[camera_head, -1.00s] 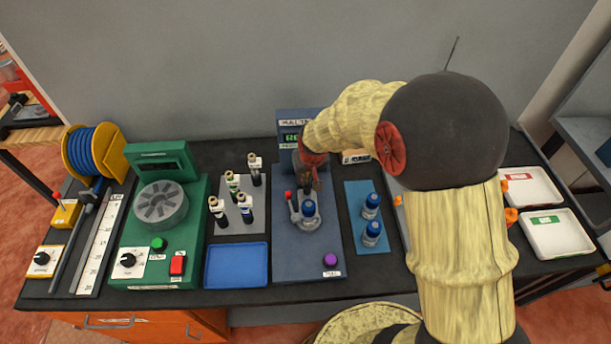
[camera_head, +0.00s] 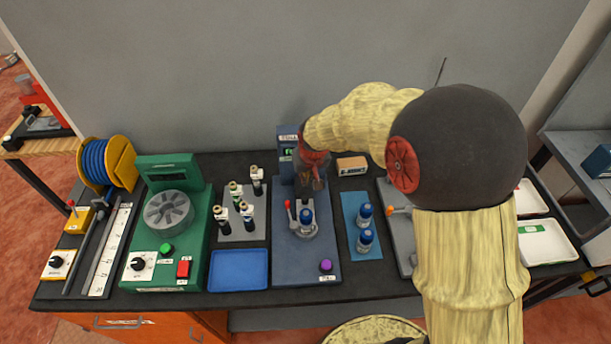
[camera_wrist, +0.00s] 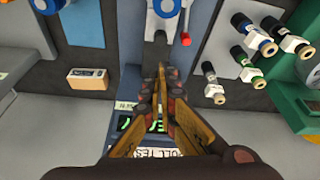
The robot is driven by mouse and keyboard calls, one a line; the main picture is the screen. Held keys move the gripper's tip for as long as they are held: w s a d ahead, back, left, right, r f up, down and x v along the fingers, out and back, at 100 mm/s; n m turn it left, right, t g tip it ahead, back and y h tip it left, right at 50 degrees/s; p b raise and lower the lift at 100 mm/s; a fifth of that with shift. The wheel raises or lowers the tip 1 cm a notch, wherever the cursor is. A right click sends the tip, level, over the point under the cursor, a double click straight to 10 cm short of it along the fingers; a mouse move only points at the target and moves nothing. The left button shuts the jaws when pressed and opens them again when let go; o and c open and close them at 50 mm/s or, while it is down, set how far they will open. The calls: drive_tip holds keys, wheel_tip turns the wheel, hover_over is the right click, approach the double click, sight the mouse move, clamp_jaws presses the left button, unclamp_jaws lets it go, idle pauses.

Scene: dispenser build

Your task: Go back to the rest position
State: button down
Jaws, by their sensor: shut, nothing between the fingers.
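My gripper (camera_head: 312,182) is shut and empty. It hangs over the back part of the blue-grey pull-test station (camera_head: 290,262), in front of its display post. In the wrist view the closed fingers (camera_wrist: 160,75) point toward a clamp holding a blue-capped dispenser. That blue-capped dispenser (camera_head: 306,217) stands upright in the clamp beside a red-tipped lever, a little in front of the fingertips and apart from them.
Several dark bottles (camera_head: 248,222) stand on a grey plate to the left. Two blue-capped dispensers (camera_head: 365,241) stand on a blue mat to the right. A green machine (camera_head: 160,265), an empty blue tray (camera_head: 238,271) and a white tray (camera_head: 545,243) are on the bench.

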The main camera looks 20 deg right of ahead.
drive_tip(key=shift+g, duration=0.8)
drive_tip(key=s, duration=0.1)
drive_tip(key=s+f, duration=0.1)
drive_tip(key=s, duration=0.3)
drive_tip(key=shift+s+d+f, duration=0.1)
drive_tip(key=shift+s+f, duration=0.05)
drive_tip(key=shift+f, duration=0.2)
drive_tip(key=s+d+r+t+b, duration=0.1)
drive_tip(key=s+r+b, duration=0.4)
drive_tip(key=s, duration=0.7)
drive_tip(key=s+d+r+t+b, duration=0.1)
drive_tip(key=s+r+t+b, duration=0.1)
drive_tip(key=s+r+b, duration=0.3)
drive_tip(key=s+r, duration=0.3)
drive_tip(key=s, duration=0.3)
drive_tip(key=shift+s, duration=0.35)
